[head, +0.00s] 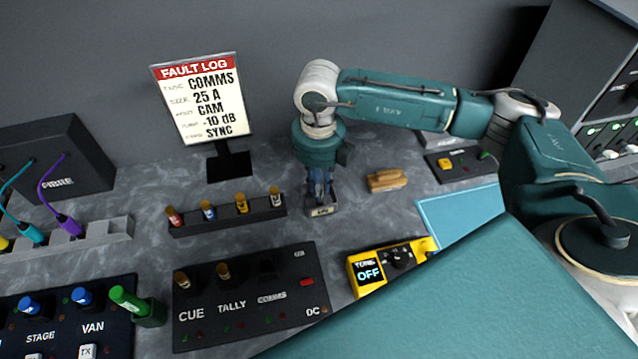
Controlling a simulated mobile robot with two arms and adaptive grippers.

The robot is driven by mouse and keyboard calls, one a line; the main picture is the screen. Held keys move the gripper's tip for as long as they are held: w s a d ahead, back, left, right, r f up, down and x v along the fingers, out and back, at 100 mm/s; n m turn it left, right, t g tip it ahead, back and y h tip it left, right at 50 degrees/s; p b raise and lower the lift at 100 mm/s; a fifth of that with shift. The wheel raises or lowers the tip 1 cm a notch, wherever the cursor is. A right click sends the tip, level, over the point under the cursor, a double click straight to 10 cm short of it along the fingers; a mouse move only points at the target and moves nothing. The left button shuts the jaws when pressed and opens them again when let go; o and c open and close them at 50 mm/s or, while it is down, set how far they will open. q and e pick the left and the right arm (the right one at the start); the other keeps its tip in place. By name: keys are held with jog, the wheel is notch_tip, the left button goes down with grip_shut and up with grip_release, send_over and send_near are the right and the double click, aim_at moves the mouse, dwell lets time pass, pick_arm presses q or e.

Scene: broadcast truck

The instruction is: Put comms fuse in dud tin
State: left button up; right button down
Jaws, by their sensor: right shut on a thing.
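My right gripper (320,190) points down over the small dark dud tin (322,211), its fingers at or inside the tin's opening. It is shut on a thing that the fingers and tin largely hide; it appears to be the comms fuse. The label on the tin's front is too small to read surely. The black fuse panel (250,325) has fuses standing at CUE (182,280) and TALLY (223,272); its COMMS position (268,268) shows no fuse. My left gripper is out of view.
A fuse rack (230,217) with several coloured fuses stands left of the tin. A tan block-like object (387,180) lies to its right. The fault log sign (205,105) stands behind.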

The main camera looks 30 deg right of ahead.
jog(key=shift+f, duration=0.15)
jog(key=c, duration=2)
grip_release()
jog(key=shift+r, duration=0.35)
jog(key=shift+r+b, duration=1.65)
jog(key=shift+r, duration=4.2)
